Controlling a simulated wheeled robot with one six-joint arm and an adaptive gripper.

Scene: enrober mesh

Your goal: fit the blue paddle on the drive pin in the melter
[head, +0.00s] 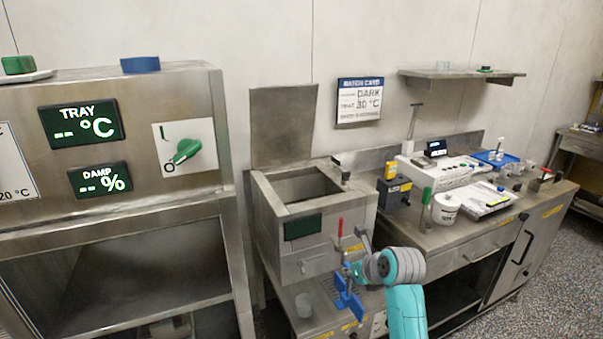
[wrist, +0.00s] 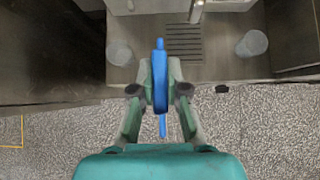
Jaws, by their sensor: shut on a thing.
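The blue paddle (head: 350,303) hangs below my gripper (head: 356,270) in the head view, in front of a steel tank. In the wrist view the paddle (wrist: 160,75) stands between the two fingers, and my gripper (wrist: 160,95) is shut on it. The open steel tank (head: 310,240), which looks like the melter, has its lid raised against the wall and a dark front display. The paddle is outside the tank, in front of it and lower than its rim. The drive pin is not visible; the tank's floor is hidden by its walls.
A lower steel ledge with a slotted grate (wrist: 184,42) and two clear cups (wrist: 252,43) lies beyond the paddle. A red-handled lever (head: 340,230) rises near the tank front. A counter with a white tub (head: 445,208) stands right, a steel cabinet (head: 150,85) left.

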